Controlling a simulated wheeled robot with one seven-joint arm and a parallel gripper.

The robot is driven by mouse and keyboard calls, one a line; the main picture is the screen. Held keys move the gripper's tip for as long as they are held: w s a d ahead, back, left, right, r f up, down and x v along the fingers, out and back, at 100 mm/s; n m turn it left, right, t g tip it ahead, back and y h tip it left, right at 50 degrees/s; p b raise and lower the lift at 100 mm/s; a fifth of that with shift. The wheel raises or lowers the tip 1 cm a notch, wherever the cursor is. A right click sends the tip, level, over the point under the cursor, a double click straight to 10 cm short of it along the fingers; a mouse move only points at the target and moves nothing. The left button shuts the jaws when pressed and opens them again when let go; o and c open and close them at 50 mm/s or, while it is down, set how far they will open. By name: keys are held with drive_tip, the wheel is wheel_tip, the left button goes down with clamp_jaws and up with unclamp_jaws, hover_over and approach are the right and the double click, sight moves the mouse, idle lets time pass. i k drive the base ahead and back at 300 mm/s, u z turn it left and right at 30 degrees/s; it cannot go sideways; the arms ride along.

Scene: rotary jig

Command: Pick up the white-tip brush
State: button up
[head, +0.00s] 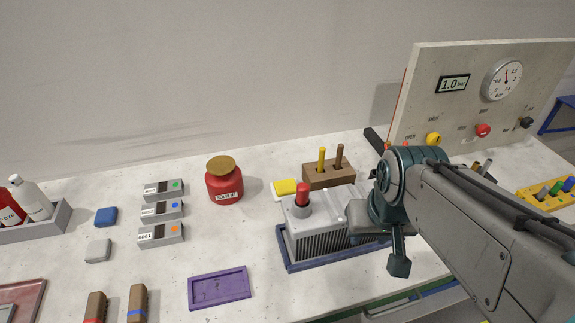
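I cannot make out a white tip on any brush in the head view. Two upright sticks, one yellow (321,158) and one brown (339,156), stand in a brown wooden block (317,177). Two brown wooden pieces lie at the bottom left, one with a red band (96,304) and one with a blue band (138,299). My gripper (398,262) hangs right of the grey finned box, pointing down. One dark finger shows clearly; I cannot tell its opening or whether it holds anything. My arm hides part of the table at the right.
A grey finned box (305,244) with a red-topped post sits in a blue tray (291,267). A red solvent jar (225,184), a yellow block (285,187), a purple tray (218,289) and several labelled grey boxes stand leftward. A gauge panel (430,105) rises behind my arm.

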sight(339, 160)
drive_tip(key=u, duration=1.5)
drive_tip(key=k, duration=1.05)
drive_tip(key=z, duration=1)
drive_tip(key=i, duration=1)
